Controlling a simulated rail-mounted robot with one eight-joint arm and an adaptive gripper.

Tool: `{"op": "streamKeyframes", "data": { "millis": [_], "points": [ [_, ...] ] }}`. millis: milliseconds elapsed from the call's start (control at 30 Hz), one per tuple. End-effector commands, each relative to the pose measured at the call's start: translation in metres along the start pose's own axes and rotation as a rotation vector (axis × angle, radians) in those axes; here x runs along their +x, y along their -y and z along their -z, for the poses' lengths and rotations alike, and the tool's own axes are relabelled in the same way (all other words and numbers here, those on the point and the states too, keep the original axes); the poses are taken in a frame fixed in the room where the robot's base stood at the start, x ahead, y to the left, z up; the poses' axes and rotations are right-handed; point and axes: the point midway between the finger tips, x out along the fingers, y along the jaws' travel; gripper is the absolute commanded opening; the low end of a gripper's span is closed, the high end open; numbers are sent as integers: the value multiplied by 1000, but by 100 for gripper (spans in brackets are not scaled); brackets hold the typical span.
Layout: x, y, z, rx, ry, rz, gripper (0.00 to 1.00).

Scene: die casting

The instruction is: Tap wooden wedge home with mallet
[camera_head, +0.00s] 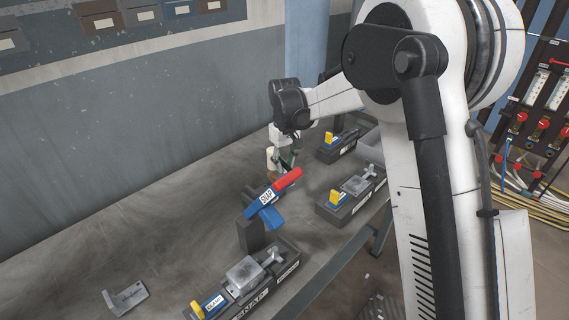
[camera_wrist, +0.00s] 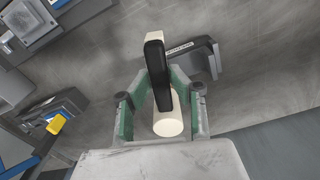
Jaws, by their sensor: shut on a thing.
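My gripper (camera_wrist: 168,100) has green-padded fingers on either side of a mallet (camera_wrist: 168,122) and is shut on it. The mallet shows a cream cylindrical body and a black elongated part (camera_wrist: 156,70). In the head view my gripper (camera_head: 285,160) is low over the bench's middle, with the cream cylinder (camera_head: 270,158) at its left. I cannot pick out a wooden wedge for certain. Small yellow upright pieces stand on the dark fixtures, at the front (camera_head: 197,308), right (camera_head: 335,197) and back (camera_head: 334,138).
A red and blue labelled piece (camera_head: 288,180) rests on a dark block (camera_head: 250,236) just in front of my gripper. A grey metal bracket (camera_head: 126,298) lies at the front left. Labelled bins (camera_head: 97,16) line the wall. The bench's left part is mostly clear.

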Motion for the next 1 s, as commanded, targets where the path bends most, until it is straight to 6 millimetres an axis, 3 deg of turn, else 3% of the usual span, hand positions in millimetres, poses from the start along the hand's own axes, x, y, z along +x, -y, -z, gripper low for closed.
{"op": "streamKeyframes", "data": {
  "millis": [200, 300, 767, 1000],
  "points": [
    [39, 0, 0, 0, 0, 0, 0],
    [48, 0, 0, 0, 0, 0, 0],
    [42, 0, 0, 0, 0, 0, 0],
    [16, 0, 0, 0, 0, 0, 0]
  ]
}}
